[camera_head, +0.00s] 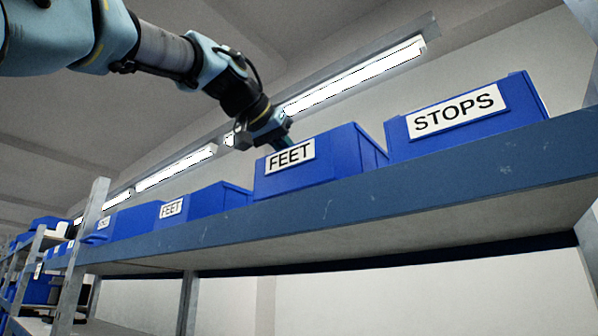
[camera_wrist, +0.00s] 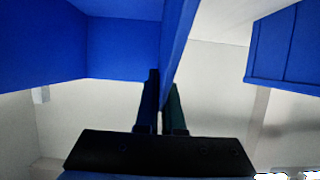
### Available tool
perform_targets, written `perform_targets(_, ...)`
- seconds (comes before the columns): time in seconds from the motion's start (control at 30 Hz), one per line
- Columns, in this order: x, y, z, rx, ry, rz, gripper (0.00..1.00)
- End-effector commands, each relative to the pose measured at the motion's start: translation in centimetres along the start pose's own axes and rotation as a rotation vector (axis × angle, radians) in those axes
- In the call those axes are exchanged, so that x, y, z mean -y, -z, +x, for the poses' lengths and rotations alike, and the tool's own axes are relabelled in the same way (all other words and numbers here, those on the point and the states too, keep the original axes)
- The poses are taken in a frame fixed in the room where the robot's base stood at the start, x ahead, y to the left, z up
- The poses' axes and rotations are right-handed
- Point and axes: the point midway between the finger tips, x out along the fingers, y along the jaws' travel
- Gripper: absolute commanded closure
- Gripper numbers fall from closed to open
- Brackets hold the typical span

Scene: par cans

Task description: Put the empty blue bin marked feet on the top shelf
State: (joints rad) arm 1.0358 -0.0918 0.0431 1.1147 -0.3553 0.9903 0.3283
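A blue bin marked FEET (camera_head: 325,165) is at the top shelf (camera_head: 400,200), left of a blue bin marked STOPS (camera_head: 520,108). It looks level behind the shelf's front edge; its underside is hidden, so contact with the shelf cannot be told. My gripper (camera_head: 284,142) reaches down to its upper rim. In the wrist view a blue bin wall (camera_wrist: 180,30) runs between the two close-set fingers (camera_wrist: 163,105), one on each side. The gripper looks shut on that wall. No contents show, but most of the inside is hidden.
Another bin marked FEET (camera_head: 215,200) stands to the left on the shelf, with a smaller-looking labelled bin (camera_head: 130,222) beyond. A metal upright (camera_head: 93,215) is at the left. Lit ceiling lamps (camera_head: 355,75) hang behind. A narrow gap separates the FEET and STOPS bins.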

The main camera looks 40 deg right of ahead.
Motion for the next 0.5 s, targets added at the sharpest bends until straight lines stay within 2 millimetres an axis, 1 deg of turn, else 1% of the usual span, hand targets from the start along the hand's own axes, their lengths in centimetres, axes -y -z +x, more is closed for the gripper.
perform_targets(0.1, -0.1, -1.0, 0.3, 0.001, -0.001, -0.001, 1.0)
perform_targets(0.2, 0.0, -1.5, 0.6, 0.0, 0.0, -0.001, 1.0)
perform_targets(0.5, 0.0, -1.7, 0.7, -0.001, 0.0, -0.001, 1.0)
